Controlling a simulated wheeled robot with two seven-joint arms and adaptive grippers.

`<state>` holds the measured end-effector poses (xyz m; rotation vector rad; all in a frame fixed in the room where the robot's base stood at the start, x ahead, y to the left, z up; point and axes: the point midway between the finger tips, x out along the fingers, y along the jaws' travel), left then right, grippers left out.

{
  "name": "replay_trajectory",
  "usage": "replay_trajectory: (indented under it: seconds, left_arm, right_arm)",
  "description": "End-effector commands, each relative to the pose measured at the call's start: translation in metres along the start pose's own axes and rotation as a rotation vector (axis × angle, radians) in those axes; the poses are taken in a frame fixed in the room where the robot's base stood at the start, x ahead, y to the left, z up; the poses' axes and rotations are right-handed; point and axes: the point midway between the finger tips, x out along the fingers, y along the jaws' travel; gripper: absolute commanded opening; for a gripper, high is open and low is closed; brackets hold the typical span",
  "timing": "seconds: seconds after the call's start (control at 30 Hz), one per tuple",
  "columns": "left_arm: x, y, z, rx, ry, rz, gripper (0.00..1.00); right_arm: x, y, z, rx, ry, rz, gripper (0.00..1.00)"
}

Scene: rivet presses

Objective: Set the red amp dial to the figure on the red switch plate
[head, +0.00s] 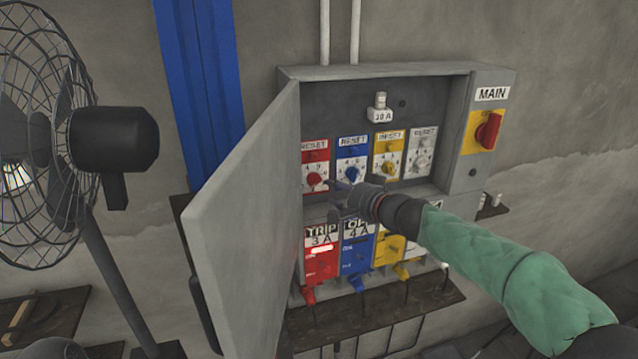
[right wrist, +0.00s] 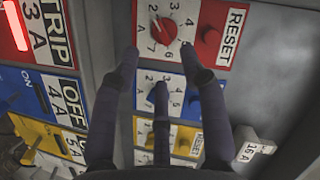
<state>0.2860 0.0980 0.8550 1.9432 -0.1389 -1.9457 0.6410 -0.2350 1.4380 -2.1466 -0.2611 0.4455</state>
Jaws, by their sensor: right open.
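The red amp dial (head: 314,180) sits on the red RESET panel, at the upper left inside the open grey cabinet. In the right wrist view the red dial (right wrist: 163,30) is ringed by small figures; I cannot tell which one it points to. The red switch plate (head: 321,262) is below it and reads TRIP 3 A; it also shows in the right wrist view (right wrist: 38,32). My right gripper (head: 345,197) is open and empty, in front of the panels just right of the red dial. In the right wrist view its fingertips (right wrist: 160,60) spread below the dial, apart from it.
Blue (head: 351,173), yellow (head: 388,157) and grey (head: 421,153) dial panels stand right of the red one. The cabinet door (head: 245,215) hangs open on the left. A fan (head: 45,110) stands farther left. The MAIN switch (head: 487,131) is at the right.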

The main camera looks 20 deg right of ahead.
Motion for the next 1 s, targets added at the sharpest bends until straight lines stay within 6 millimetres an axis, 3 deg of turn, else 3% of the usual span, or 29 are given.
replay_trajectory:
  seconds: [0.2,0.4,0.6,0.93,1.0]
  left_arm:
    - [-0.006,0.002,0.000,0.000,0.000,0.000,0.40]
    - [-0.010,0.004,0.000,0.000,0.001,0.000,0.40]
    - [-0.011,0.004,0.000,0.000,0.001,0.000,0.40]
    - [-0.011,0.004,0.000,0.000,0.001,0.000,0.40]
    - [-0.011,0.004,0.000,0.000,0.001,0.000,0.40]
  right_arm:
    - [0.038,0.000,0.000,0.001,-0.003,0.001,0.44]
    - [0.063,-0.001,0.000,0.000,-0.001,0.001,0.44]
    - [0.074,0.000,0.000,0.000,0.000,0.001,0.44]
    - [0.076,0.000,0.000,0.000,0.000,0.001,0.44]
    - [0.076,0.000,0.000,0.000,0.000,0.001,0.24]
